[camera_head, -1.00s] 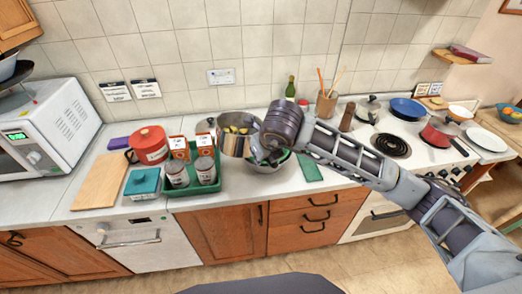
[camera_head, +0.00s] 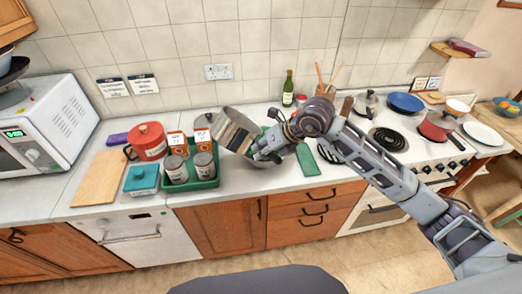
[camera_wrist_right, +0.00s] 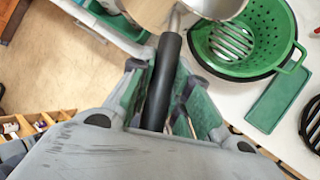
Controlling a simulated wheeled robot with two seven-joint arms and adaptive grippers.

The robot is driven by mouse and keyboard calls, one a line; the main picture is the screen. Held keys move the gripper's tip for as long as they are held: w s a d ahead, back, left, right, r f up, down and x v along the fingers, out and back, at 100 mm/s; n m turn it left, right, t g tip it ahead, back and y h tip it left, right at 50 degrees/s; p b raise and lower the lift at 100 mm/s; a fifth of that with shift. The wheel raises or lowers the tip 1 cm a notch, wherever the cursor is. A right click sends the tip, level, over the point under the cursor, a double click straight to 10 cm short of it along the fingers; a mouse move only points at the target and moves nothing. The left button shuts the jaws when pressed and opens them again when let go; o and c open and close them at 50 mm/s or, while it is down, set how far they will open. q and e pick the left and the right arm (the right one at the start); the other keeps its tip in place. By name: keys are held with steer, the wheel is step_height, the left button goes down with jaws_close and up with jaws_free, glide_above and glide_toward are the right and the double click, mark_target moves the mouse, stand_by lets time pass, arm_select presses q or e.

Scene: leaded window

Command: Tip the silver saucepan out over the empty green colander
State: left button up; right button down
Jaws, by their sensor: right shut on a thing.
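The silver saucepan (camera_head: 233,132) is held up, clearly tilted, above the counter beside the colander. Its contents do not show now in the head view. My right gripper (camera_head: 264,150) is shut on its black handle, which runs up between the fingers in the right wrist view (camera_wrist_right: 162,85). The green colander (camera_wrist_right: 252,38) stands on the counter, just right of the saucepan in the wrist view, with bare slots in its visible floor. In the head view the colander is mostly hidden behind my right gripper and the pan. My left gripper is out of view.
A green tray (camera_head: 205,184) with cans and boxes stands left of the pan. A green mat (camera_head: 306,160) lies right of the colander. A bottle (camera_head: 288,88) and a utensil pot stand behind. The stove with pans (camera_head: 388,138) is further right.

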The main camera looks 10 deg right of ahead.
steer(key=w+d+f+m+y+b, duration=0.1)
steer(key=d+m+y+b, duration=0.1)
steer(key=y, duration=0.5)
steer(key=w+d+f+m+y+b, duration=0.2)
steer(key=d+m+y+b, duration=0.1)
steer(key=d+y, duration=0.4)
steer(key=shift+w+d+f+m, duration=0.2)
steer(key=shift+d+f+m, duration=0.1)
steer(key=shift+m, duration=0.6)
stand_by(1.4)
steer(key=shift+r, duration=0.15)
stand_by(0.6)
steer(key=shift+r+p, duration=1.15)
steer(key=shift+r, duration=0.7)
